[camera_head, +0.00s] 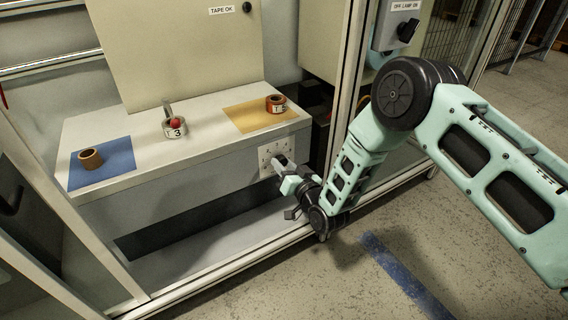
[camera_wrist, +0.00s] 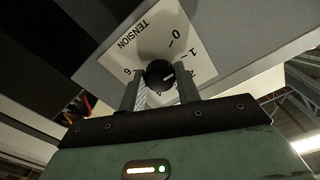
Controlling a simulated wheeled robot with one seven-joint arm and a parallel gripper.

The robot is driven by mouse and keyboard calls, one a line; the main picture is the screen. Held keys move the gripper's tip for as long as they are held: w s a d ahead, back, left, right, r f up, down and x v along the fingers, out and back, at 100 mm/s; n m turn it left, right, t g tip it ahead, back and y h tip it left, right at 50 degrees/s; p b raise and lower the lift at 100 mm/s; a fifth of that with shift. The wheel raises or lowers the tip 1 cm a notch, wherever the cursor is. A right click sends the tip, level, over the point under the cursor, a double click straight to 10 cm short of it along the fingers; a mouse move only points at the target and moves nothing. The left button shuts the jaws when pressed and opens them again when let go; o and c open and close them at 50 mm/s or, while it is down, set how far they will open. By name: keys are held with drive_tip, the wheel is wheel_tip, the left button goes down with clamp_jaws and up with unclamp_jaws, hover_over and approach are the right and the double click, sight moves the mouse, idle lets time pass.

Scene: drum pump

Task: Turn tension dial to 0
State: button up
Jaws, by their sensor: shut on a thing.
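The tension dial (camera_wrist: 159,73) is a round black knob on a white plate (camera_wrist: 148,38) marked TENSION with numbers around it. Its white mark points to the right in the wrist view, away from the 0, which is above the knob. I cannot read exactly which number it meets. My gripper (camera_wrist: 161,86) is shut on the dial, one finger on each side. In the head view, the plate (camera_head: 266,154) is on the front face of the bench, and my gripper (camera_head: 284,168) reaches it from the right and hides the knob.
On the bench top (camera_head: 110,128) are a brown roll (camera_head: 91,158) on a blue mat (camera_head: 117,168), a clear tape dispenser (camera_head: 174,128) with a red part, and a roll (camera_head: 276,104) on a yellow mat (camera_head: 247,117). A frame post (camera_head: 343,85) stands close to my arm.

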drive_tip(key=n+p, duration=0.1)
drive_tip(key=n, duration=0.3)
drive_tip(key=shift+d+n, duration=0.1)
drive_tip(key=shift+n, duration=1.2)
drive_tip(key=shift+f, duration=0.1)
drive_tip(key=o, duration=1)
drive_tip(key=shift+c, duration=0.2)
drive_tip(key=shift+s+p, duration=0.1)
drive_tip(key=shift+p, duration=0.2)
drive_tip(key=p+v, duration=0.4)
drive_tip(key=v, duration=1.3)
drive_tip(key=shift+d, duration=0.1)
